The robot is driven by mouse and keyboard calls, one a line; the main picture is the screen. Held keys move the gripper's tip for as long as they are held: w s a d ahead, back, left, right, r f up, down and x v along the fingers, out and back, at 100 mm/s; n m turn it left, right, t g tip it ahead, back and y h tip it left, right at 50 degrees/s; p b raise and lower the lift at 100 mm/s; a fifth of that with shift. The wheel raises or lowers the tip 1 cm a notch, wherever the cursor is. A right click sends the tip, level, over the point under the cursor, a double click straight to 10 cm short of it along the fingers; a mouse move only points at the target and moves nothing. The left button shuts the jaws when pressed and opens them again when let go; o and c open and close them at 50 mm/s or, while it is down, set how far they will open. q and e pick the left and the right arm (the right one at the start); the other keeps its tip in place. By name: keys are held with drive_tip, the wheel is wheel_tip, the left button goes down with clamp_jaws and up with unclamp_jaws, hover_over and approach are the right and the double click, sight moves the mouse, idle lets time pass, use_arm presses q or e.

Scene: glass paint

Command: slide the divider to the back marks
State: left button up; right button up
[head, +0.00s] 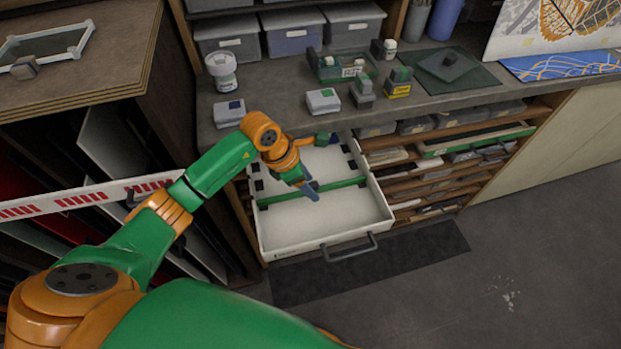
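The open white drawer (310,240) sticks out below the worktop. The divider, a thin green bar (345,185), runs across it from the left wall to the right wall, about midway along its depth. Dark marks show on the inner walls, one on the left wall (257,184) and some on the right wall (350,165) behind the divider. My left gripper (321,167) is over the drawer with its two blue-tipped fingers wide apart. The nearer finger overlaps the divider in the picture; I cannot tell whether it touches. My arm hides part of the drawer's back left. My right gripper is not in view.
The drawer's grey handle (350,248) faces the floor mat (370,265). Small boxes, a white jar (222,72) and a green tray (343,66) stand on the worktop (290,85) above. A red-and-white striped bar (90,195) lies left, behind my arm.

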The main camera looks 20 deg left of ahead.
use_arm(q)
drive_tip(key=shift+w+d+f, duration=0.1)
drive_tip(key=shift+w+f, duration=0.55)
drive_tip(key=shift+w, duration=0.35)
drive_tip(key=shift+c, duration=0.2)
drive_tip(key=c, duration=0.4)
drive_tip(key=shift+s+r, duration=0.15)
drive_tip(key=shift+s, duration=0.05)
clamp_jaws()
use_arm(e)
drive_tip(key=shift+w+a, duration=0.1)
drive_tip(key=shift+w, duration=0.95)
use_arm(q)
drive_tip(key=shift+w, duration=0.1)
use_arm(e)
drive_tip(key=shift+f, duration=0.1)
